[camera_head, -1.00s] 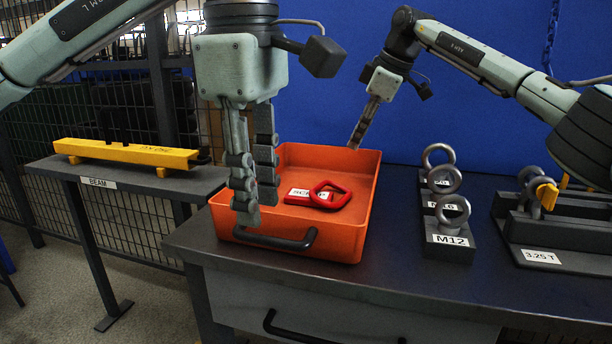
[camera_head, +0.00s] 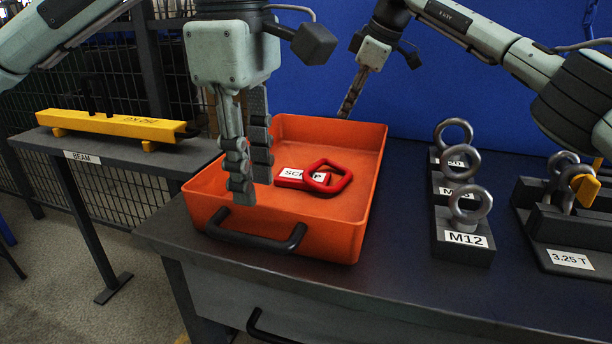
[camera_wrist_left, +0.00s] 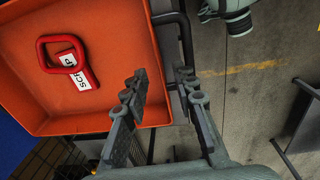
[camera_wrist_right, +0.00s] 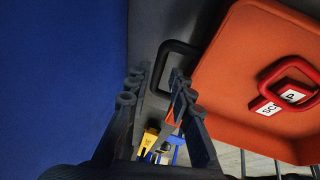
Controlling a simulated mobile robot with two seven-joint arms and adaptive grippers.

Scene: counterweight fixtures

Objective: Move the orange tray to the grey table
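The orange tray (camera_head: 340,235) sits on the dark grey workbench (camera_head: 400,275). A red ring-shaped part (camera_head: 328,178) with a label reading partly "SC" lies in it. The tray has a black near handle (camera_head: 255,237), and another dark handle (camera_wrist_right: 170,58) shows in the right wrist view. My left gripper (camera_head: 248,175) is open and empty above the tray's near left part; the left wrist view shows its fingers (camera_wrist_left: 160,85) apart near the handle. My right gripper (camera_head: 346,112) is at the tray's far side; its fingers (camera_wrist_right: 158,85) are apart near the far handle.
A narrow grey table (camera_head: 100,150) labelled BEAM holds a yellow beam (camera_head: 115,125) at the left. Lifting eyes on blocks, one labelled M12 (camera_head: 465,240), and a 3.25 T fixture (camera_head: 570,258) stand right of the tray. A blue wall and mesh fence stand behind.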

